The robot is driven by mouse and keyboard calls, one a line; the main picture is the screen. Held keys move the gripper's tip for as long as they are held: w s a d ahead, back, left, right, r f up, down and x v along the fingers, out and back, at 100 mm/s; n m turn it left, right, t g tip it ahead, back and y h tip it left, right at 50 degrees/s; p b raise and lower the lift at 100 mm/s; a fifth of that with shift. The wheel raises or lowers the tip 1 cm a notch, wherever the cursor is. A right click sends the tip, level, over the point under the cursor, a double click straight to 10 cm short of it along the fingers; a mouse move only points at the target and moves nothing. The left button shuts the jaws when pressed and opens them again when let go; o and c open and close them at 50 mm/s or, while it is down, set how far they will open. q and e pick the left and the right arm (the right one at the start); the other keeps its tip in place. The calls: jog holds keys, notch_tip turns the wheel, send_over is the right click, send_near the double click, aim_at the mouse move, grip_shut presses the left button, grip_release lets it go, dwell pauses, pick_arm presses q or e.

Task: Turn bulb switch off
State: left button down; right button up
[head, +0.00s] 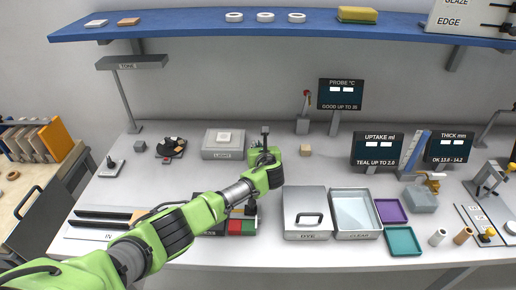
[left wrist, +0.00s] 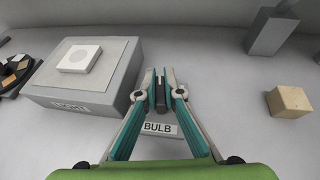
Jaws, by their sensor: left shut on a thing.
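The bulb switch is a small grey base labelled BULB (left wrist: 158,129) with a dark lever (left wrist: 160,96), seen in the left wrist view. My left gripper (left wrist: 159,88) is shut on the lever, one teal-sided finger on each side. The fingers hide much of the lever, and I cannot tell which way it is set. In the head view my left gripper (head: 264,148) reaches over the bench to the switch, between the LIGHT box and a small wooden block. It covers most of the switch there. My right gripper is not in view.
The grey LIGHT box (head: 222,154) stands left of the switch and the wooden block (head: 305,150) right of it. A grey post with a red-tipped lever (head: 303,125) stands behind. The DYE box (head: 306,222) and CLEAR tray (head: 356,235) are nearer the front.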

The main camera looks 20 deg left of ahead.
pick_arm(q)
jog(key=n+g+y+b, duration=0.1)
jog(key=b, duration=0.1)
jog(key=n+y+b, duration=0.1)
jog(key=shift+f+n+g+y+b, duration=0.25)
jog(key=shift+n+g+y+b, duration=0.1)
jog(key=shift+n+g+y, duration=0.05)
jog(key=shift+a+r+n+g+y+b, duration=0.15)
jog(key=shift+n+g+y+b, duration=0.35)
jog(key=shift+n+y+b, duration=0.35)
jog(key=shift+h, duration=0.25)
jog(key=c, duration=2.2)
grip_release()
jog(key=shift+o, duration=0.2)
jog(key=shift+s+r, duration=0.1)
jog(key=v, duration=1.2)
